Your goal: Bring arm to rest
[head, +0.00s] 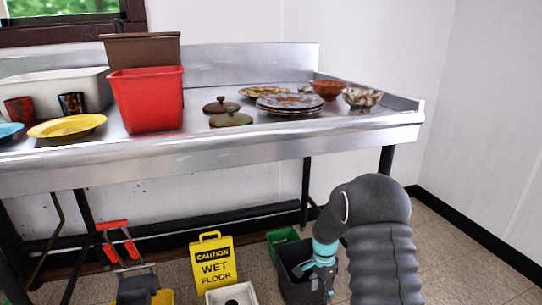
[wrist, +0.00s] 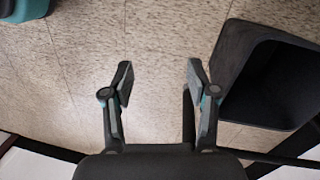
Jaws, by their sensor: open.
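My gripper (wrist: 158,82) is open and empty in the wrist view, its two fingers apart over bare tiled floor. In the head view my dark arm hangs at the lower right, in front of the steel counter (head: 225,152) and below its top.
The counter holds a red bin (head: 147,100), a yellow plate (head: 67,127), stacked plates (head: 290,102), bowls (head: 361,97) and lids (head: 230,119). Below are a yellow wet-floor sign (head: 212,262) and a green bin (head: 282,238). Floor at the right (head: 455,255) is clear.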

